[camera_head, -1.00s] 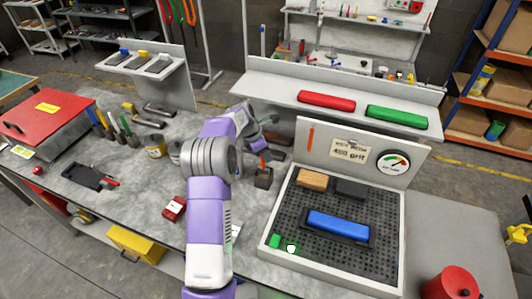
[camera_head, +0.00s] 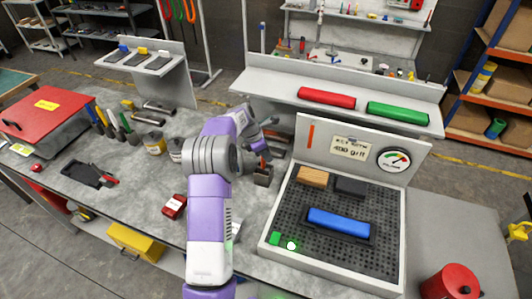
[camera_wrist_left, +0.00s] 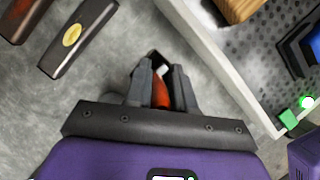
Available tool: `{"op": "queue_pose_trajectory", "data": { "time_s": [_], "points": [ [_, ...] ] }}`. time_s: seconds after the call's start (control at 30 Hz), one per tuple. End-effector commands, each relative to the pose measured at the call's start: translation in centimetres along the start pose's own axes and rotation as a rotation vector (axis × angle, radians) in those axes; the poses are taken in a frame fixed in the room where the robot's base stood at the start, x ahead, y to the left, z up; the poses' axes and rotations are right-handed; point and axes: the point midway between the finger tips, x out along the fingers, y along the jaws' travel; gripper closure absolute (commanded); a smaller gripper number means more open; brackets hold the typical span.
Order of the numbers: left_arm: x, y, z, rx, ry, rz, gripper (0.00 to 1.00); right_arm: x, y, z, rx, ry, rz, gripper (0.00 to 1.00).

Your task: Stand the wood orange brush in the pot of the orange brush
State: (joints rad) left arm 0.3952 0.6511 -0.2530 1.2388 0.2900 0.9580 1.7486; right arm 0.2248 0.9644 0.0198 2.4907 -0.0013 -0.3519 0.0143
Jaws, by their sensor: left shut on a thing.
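My left gripper (camera_head: 263,152) is shut on the orange brush (camera_wrist_left: 161,95); the orange shows between the fingers in the left wrist view (camera_wrist_left: 160,85). In the head view the brush is a small orange strip under the fingers, directly over or in a small dark square pot (camera_head: 263,178). The dark pot rim shows just past the fingertips in the wrist view. The fingers hide most of the brush and pot, so I cannot tell how deep the brush sits. My right gripper is not in view.
The perforated spray tray (camera_head: 283,215) with a blue block (camera_head: 338,222) stands close to the right of the pot. Dark blocks (camera_wrist_left: 76,38) lie behind it. A red-and-white box (camera_head: 173,207) lies to the left. The grey bench between is clear.

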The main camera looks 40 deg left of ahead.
Motion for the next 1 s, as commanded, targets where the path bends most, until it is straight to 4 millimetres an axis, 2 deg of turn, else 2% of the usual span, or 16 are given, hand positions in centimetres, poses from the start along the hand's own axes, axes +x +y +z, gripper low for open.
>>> {"op": "queue_pose_trajectory", "data": {
  "time_s": [0.33,0.37,0.5,0.57,0.83,1.0],
  "points": [
    [0.2,0.0,-0.1,0.0,0.0,0.0,1.0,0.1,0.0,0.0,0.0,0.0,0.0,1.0],
    [0.2,0.0,-0.1,0.0,0.0,0.0,0.75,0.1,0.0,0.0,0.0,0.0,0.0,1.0],
    [0.2,0.0,-0.1,0.0,0.0,0.001,0.54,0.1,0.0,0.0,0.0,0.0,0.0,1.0],
    [0.2,0.0,-0.1,0.0,0.0,0.001,0.47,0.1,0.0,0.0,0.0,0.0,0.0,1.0],
    [0.1,0.0,-0.1,0.0,0.0,0.001,0.47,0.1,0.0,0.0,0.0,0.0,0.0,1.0],
    [-1.7,0.1,-0.1,0.0,-0.001,0.004,0.47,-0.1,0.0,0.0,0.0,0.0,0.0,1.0]
  ]
}}
